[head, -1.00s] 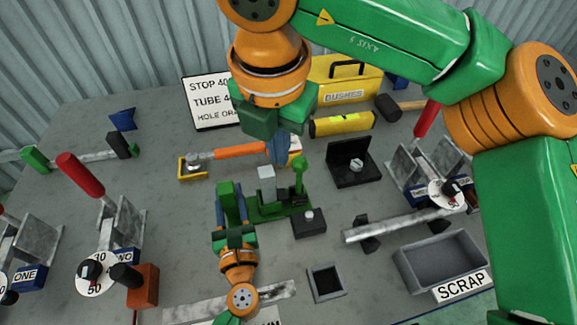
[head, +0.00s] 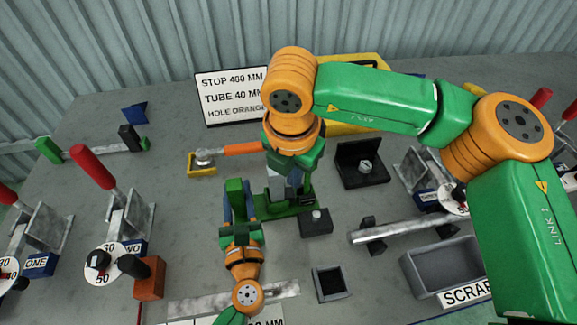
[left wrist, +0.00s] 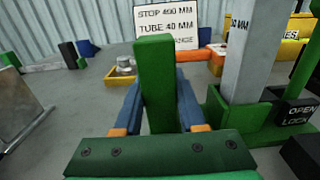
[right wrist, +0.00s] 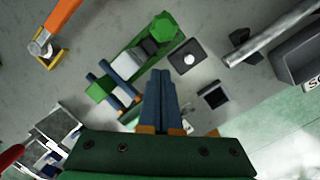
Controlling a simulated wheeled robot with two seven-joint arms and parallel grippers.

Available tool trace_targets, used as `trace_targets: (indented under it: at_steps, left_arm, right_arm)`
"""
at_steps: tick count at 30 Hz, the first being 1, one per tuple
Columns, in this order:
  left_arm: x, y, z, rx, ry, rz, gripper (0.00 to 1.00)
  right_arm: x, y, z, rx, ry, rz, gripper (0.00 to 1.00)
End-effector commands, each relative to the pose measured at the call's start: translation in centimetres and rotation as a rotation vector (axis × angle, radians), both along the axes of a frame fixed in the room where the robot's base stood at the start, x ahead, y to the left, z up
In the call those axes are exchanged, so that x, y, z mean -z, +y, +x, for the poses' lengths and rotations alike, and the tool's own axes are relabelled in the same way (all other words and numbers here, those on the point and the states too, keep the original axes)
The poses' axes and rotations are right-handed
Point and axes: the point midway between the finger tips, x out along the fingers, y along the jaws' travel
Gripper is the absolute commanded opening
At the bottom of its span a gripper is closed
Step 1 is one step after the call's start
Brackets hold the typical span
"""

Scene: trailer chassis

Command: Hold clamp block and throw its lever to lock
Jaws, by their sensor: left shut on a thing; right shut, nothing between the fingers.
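The clamp block's green base (head: 262,212) stands mid-bench, with a grey metal post (left wrist: 245,55). An OPEN/LOCK plate (left wrist: 296,116) is at its right in the left wrist view. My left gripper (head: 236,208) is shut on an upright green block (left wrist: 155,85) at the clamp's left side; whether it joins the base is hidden. My right gripper (head: 298,185) is shut and empty, over the clamp's right part. In the head view it hides the lever. The lever's green knob (right wrist: 165,27) shows in the right wrist view, beyond the shut fingertips (right wrist: 160,75).
A dark block with a round stud (head: 316,222) sits close right of the clamp. An orange-handled tool (head: 242,149) lies behind it. A black bracket (head: 362,165), a tube on supports (head: 400,228) and a grey scrap bin (head: 440,268) are to the right.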

Motion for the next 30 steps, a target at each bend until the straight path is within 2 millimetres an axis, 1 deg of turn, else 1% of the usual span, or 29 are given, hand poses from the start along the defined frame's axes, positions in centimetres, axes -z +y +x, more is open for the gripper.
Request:
trace_targets:
  at_steps: [3, 7, 20, 30]
  left_arm:
    - [0.0, 0.0, 0.0, -0.001, 0.001, -0.001, 0.00]
    - [0.0, 0.0, 0.0, 0.000, 0.000, -0.001, 0.00]
    - [0.0, 0.0, 0.0, 0.000, 0.000, -0.001, 0.00]
    - [0.0, 0.0, 0.0, 0.000, 0.000, 0.000, 0.00]
  right_arm:
    - [0.1, -0.9, 1.3, 0.003, 0.002, -0.001, 0.00]
    - [0.2, -1.3, 1.9, 0.001, 0.001, 0.000, 0.00]
    - [0.1, -1.5, 2.1, -0.001, 0.004, 0.007, 0.00]
    - [0.1, -2.3, 2.3, -0.001, 0.019, 0.071, 0.00]
